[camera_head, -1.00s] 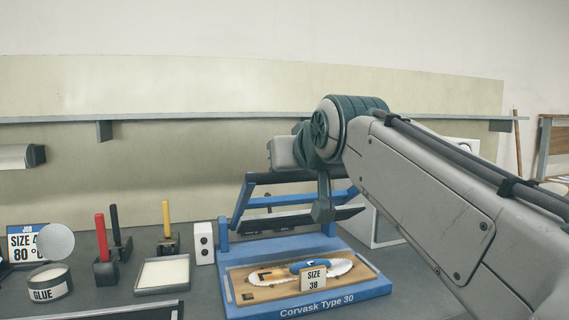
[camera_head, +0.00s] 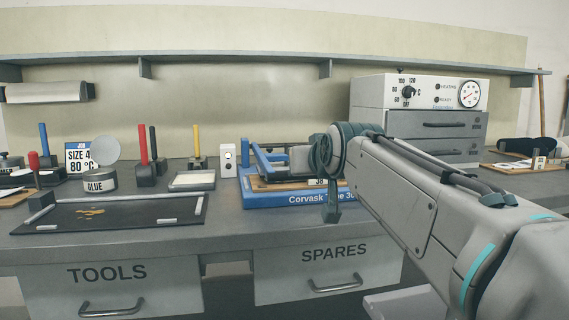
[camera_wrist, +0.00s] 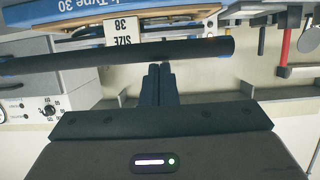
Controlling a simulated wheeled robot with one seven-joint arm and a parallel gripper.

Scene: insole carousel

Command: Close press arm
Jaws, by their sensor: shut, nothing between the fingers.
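The blue press (camera_head: 305,200), marked Corvask Type 30, stands on the bench in the head view. Its blue press arm (camera_head: 263,160) is low and close to level over the base, and my arm hides its right part. Whether it rests fully on the base cannot be told. A size tag (camera_head: 319,182) on the press shows below the arm and also in the wrist view (camera_wrist: 125,31). My gripper (camera_wrist: 158,68) is shut and empty in the wrist view, with its fingertips at a dark bar (camera_wrist: 75,66) across the press front. Contact is unclear.
A white switch box (camera_head: 228,160) stands left of the press. A tray (camera_head: 192,180), colour-handled tools, a glue pot (camera_head: 100,181) and a black mat (camera_head: 105,213) lie further left. The oven (camera_head: 420,95) stands behind on the right. Drawers (camera_head: 325,270) are below the bench.

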